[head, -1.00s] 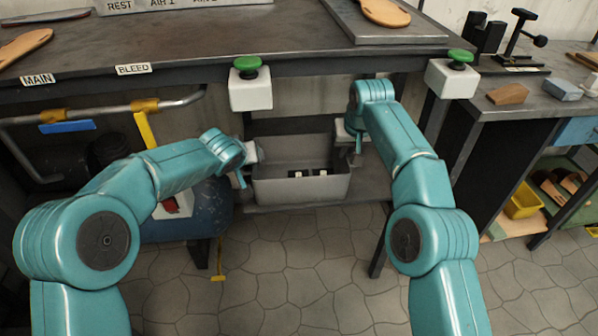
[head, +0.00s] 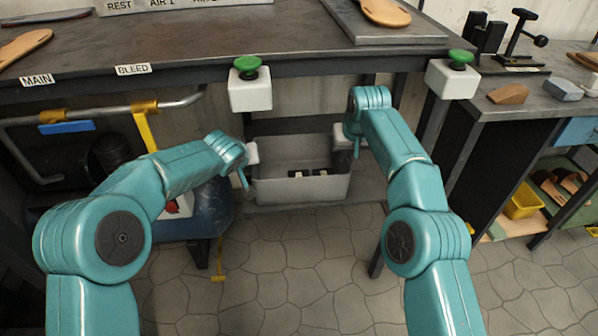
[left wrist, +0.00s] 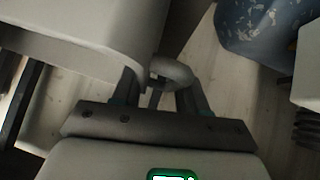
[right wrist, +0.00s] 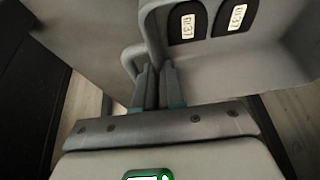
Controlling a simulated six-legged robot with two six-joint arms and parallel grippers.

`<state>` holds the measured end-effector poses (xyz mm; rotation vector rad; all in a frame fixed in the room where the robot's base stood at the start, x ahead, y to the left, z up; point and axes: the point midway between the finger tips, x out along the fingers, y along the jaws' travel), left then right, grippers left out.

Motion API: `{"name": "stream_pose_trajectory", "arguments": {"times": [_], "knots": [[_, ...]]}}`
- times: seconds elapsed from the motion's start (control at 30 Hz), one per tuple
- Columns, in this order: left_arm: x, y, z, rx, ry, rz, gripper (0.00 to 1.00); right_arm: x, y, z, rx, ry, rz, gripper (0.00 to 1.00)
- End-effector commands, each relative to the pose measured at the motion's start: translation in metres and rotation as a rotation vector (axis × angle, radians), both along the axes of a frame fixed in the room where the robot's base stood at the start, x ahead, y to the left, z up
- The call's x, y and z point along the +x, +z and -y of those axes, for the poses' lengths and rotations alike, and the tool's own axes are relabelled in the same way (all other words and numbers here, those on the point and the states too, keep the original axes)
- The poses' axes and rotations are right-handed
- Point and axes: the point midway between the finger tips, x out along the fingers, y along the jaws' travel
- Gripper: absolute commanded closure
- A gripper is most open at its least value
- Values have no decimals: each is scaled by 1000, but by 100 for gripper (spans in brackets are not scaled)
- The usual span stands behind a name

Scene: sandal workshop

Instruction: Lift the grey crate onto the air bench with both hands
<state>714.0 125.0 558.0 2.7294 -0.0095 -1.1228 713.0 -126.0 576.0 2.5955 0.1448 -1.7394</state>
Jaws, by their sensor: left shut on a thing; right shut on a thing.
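The grey crate (head: 300,190) is under the air bench (head: 210,38), low down at a shelf. It looks upright, with dark labelled pieces (head: 308,174) inside. My left gripper (head: 246,172) is shut on the crate's left handle; the looped handle (left wrist: 172,74) shows between its fingers in the left wrist view. My right gripper (head: 354,148) is at the crate's right end, and in the right wrist view its fingers (right wrist: 157,85) are shut on the handle there. I cannot tell whether the crate's bottom touches the shelf.
The bench's front edge overhangs the crate. Two white boxes with green buttons (head: 249,90) (head: 452,78) hang from that edge. A pipe (head: 100,112) and blue tank (head: 208,215) are left. A side bench (head: 540,92) stands right. The floor in front is clear.

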Motion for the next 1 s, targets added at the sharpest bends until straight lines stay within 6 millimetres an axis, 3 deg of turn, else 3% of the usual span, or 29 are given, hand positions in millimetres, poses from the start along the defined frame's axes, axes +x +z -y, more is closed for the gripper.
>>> {"name": "stream_pose_trajectory", "arguments": {"times": [0.33, 1.0], "knots": [[0, 31, 1, -1, -2, 2, 100, 0, 31, 0, 0, 0, 2, 100], [0, 30, 1, -1, -2, 2, 100, 0, 31, -1, 1, 0, 3, 100]]}}
